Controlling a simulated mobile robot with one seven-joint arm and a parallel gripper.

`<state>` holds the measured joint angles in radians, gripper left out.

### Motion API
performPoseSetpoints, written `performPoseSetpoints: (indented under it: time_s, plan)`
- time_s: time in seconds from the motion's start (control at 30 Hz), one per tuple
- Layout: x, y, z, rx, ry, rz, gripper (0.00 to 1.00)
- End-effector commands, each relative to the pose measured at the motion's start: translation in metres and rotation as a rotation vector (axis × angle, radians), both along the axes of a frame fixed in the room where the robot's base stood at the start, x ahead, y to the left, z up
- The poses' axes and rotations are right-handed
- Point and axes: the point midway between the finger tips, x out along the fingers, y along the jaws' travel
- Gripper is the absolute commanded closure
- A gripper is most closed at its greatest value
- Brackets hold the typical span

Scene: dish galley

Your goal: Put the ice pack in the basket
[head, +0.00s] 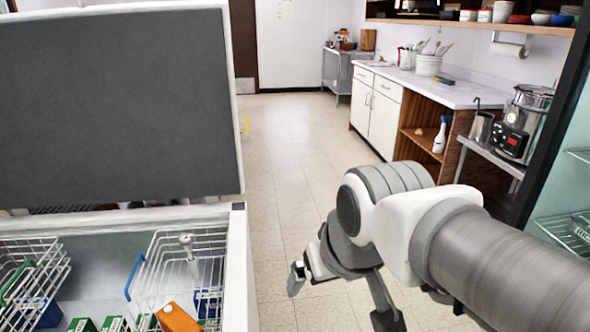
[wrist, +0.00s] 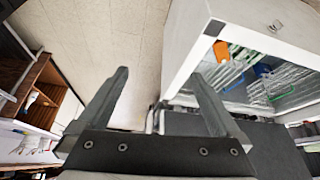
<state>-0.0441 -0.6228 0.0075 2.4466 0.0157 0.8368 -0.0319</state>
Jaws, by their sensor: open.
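The open chest freezer (head: 238,270) at the lower left holds a right-hand wire basket (head: 160,262) and a left-hand wire basket (head: 50,245). An orange pack (head: 178,318) lies in or by the right basket; it also shows in the wrist view (wrist: 221,52). A blue item (head: 207,303) lies beside it, and another blue item (head: 48,316) is under the left basket. I cannot tell which item is the ice pack. My gripper (head: 342,292) is outside the freezer, to its right, over the floor. In the wrist view its fingers (wrist: 160,77) are apart and empty.
Green boxes (head: 84,325) sit low in the freezer. The raised lid (head: 115,100) blocks the view behind it. A counter (head: 440,88) and a steel appliance (head: 525,122) stand at the right. The floor (head: 285,170) between is clear.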

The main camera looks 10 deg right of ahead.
Motion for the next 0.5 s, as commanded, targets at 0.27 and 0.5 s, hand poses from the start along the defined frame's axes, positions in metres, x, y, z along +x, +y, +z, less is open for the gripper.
performPoseSetpoints:
  time_s: [0.27, 0.5]
  plan:
    - [-0.032, -0.016, 0.001, 0.004, -0.011, -0.074, 0.0]
    - [-0.033, -0.016, 0.0, 0.004, -0.01, -0.076, 0.0]
